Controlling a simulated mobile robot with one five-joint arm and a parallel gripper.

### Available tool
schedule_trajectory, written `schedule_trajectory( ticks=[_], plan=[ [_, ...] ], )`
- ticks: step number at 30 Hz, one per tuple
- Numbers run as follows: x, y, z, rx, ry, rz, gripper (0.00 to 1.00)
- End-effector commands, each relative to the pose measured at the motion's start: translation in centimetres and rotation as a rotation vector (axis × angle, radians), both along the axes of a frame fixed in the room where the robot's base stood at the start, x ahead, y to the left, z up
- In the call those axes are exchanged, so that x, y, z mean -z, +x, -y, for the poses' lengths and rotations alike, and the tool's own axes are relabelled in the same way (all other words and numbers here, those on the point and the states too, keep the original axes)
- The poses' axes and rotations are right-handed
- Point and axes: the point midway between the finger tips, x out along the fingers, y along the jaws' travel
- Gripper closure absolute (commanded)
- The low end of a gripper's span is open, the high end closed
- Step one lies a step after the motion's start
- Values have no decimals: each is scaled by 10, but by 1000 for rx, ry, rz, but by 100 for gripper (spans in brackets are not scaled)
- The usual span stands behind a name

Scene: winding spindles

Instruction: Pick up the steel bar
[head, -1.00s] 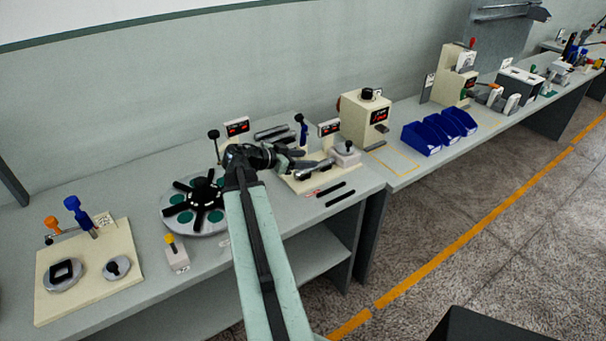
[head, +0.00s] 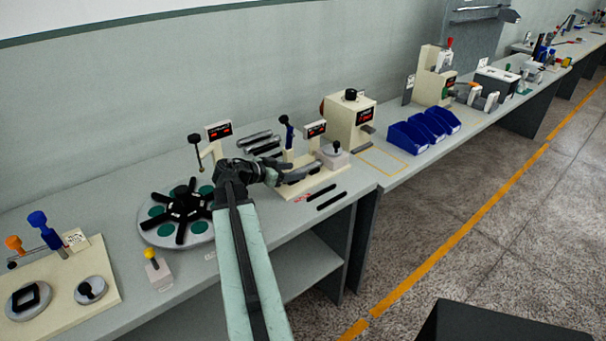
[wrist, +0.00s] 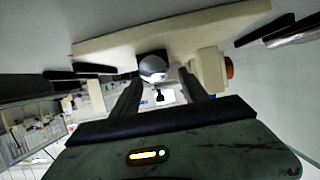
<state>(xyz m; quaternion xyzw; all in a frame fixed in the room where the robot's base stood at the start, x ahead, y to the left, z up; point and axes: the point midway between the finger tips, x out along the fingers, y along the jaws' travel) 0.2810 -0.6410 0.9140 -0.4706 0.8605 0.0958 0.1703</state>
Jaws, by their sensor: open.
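A grey steel bar (head: 302,184) lies across the cream fixture on the bench, partly hidden behind my gripper in the head view. My gripper (head: 278,168) is just left of it, low over the fixture. In the wrist view my gripper (wrist: 160,88) has its two dark fingers apart. A shiny rounded grey end (wrist: 152,68), seemingly of this bar, shows between them. I cannot tell whether the fingers touch it. More grey bars (head: 262,143) lie on the bench behind the fixture.
A round turntable with black arms (head: 180,212) and a yellow-knobbed box (head: 157,271) stand left. A blue-handled lever (head: 286,130) rises behind my gripper. Two black strips (head: 327,197) lie near the front edge. A cream machine (head: 350,118) and blue bins (head: 425,132) stand right.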

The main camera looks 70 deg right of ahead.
Motion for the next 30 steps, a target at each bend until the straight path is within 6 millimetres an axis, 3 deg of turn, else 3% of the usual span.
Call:
schedule_trajectory(
  ticks=[5,11,17,18,30],
  plan=[
    [15,-15,24,1,0,2,48],
    [13,-16,26,-1,0,2,48],
    [13,-16,26,-1,0,2,98],
    [13,-16,26,-1,0,2,100],
    [13,-17,26,1,-1,2,100]
  ],
)
